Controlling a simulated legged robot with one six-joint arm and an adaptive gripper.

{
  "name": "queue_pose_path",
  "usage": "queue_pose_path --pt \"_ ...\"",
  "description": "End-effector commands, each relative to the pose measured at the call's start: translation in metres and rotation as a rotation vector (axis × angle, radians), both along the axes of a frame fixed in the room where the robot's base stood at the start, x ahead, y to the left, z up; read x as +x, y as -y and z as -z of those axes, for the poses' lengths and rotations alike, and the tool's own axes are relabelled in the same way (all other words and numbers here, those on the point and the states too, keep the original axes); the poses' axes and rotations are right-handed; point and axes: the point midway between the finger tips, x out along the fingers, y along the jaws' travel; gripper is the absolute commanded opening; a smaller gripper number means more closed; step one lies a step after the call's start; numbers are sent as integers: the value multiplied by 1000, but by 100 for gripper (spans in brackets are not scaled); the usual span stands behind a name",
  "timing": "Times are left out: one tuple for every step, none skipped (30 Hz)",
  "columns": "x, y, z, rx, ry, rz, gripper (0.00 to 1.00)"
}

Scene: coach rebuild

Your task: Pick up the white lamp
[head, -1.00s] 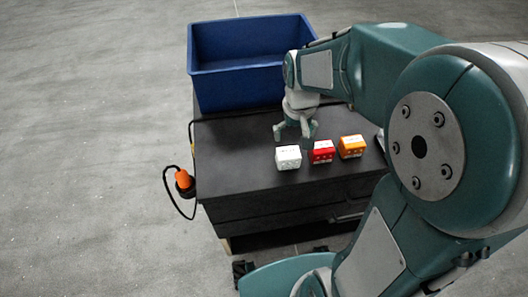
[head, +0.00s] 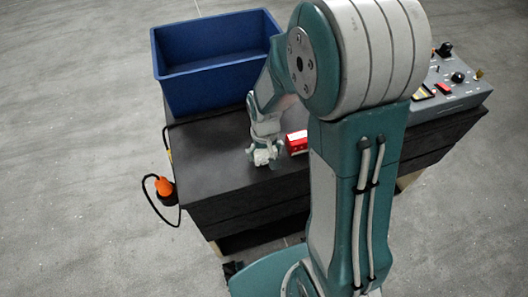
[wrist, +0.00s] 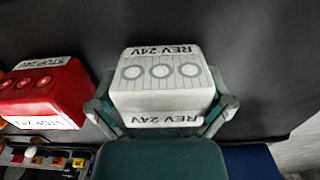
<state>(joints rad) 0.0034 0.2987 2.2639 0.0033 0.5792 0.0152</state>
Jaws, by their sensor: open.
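The white lamp (wrist: 160,75) is a small white block with three ringed circles on one face and "REV 24V" labels. It rests on the dark bench top. My gripper (wrist: 162,105) is open, with one finger on each side of the lamp in the wrist view. Whether the fingers touch it, I cannot tell. In the head view my gripper (head: 263,150) is down over the white lamp (head: 262,158), which it partly hides.
A red lamp (wrist: 45,92) labelled "STOP 24V" stands close beside the white one. A blue bin (head: 212,75) stands at the back left of the bench (head: 205,150). A grey control box (head: 450,90) is at the right. An orange plug (head: 165,187) hangs at the left edge.

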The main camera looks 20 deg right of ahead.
Motion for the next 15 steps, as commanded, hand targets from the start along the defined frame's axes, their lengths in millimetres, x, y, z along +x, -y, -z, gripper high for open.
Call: queue_pose_path --pt "0 1 1 1 0 1 100" --pt "0 1 2 1 0 1 100" --pt "0 1 1 0 0 1 100" --pt "0 0 1 0 0 1 100" --pt "0 0 2 -1 0 1 100" --pt "0 -1 2 -1 0 0 100" --pt "0 -1 2 -2 0 0 91" --pt "0 -2 2 -2 -1 0 78" --pt "0 -2 2 -2 -1 0 60" --pt "0 -2 2 -2 -1 0 47" --pt "0 -2 2 -2 -1 0 40" --pt "0 -2 2 -2 -1 0 40" --pt "-1 -2 2 -2 -1 0 40" --pt "0 -2 2 -2 -1 0 40" --pt "-1 -2 2 -2 -2 0 39"
